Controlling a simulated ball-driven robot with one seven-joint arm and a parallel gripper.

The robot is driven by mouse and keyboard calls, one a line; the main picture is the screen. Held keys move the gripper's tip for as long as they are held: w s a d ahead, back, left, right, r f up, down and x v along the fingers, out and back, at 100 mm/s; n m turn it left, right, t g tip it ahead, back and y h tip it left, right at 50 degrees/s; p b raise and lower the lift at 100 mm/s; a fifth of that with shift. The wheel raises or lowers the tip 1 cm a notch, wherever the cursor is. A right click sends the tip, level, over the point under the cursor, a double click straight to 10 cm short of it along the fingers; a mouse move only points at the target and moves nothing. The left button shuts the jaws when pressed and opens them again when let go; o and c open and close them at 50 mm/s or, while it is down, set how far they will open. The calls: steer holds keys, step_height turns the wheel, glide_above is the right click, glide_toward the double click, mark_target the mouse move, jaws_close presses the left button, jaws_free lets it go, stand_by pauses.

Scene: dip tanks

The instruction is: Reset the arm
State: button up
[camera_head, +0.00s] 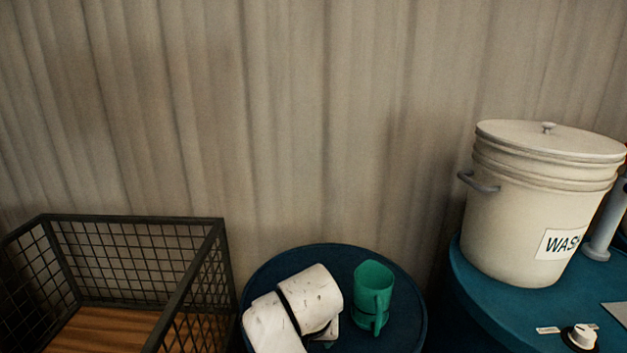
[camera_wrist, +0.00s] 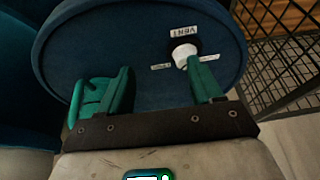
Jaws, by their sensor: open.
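My arm shows in the head view as white, worn links over a round dark blue table (camera_head: 262,262). My gripper (camera_wrist: 160,72) shows in the wrist view with its two green fingers spread apart and nothing between them. A green mug (camera_head: 373,291) stands upright on the table, to the right of my arm. In the wrist view the mug (camera_wrist: 88,98) is just left of the left finger; I cannot tell whether they touch. A white knob (camera_wrist: 184,54) under a "VENT" label (camera_wrist: 180,31) is near the right fingertip. My fingers are hidden in the head view.
A black wire basket (camera_head: 135,218) with a wooden bottom stands left of the table. On the right, a blue-topped table (camera_head: 490,300) bears a lidded cream bucket (camera_head: 510,225) labelled "WASH" and a white knob (camera_head: 582,336). A pleated curtain (camera_head: 300,110) hangs behind.

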steer(key=s+d+f, duration=0.1)
steer(key=d, duration=0.1)
steer(key=s+d+f, duration=0.3)
steer(key=d+f, duration=0.1)
steer(key=d, duration=0.1)
steer(key=shift+s, duration=0.3)
steer(key=s+d+f, duration=0.3)
steer(key=s+d, duration=1.8)
steer(key=s, duration=0.3)
steer(key=s+f+g, duration=0.3)
steer(key=s+f, duration=0.3)
steer(key=s, duration=0.3)
steer(key=shift+s+d+f+m+h, duration=0.2)
steer(key=shift+s+d+m+h, duration=0.1)
steer(key=shift+s, duration=0.05)
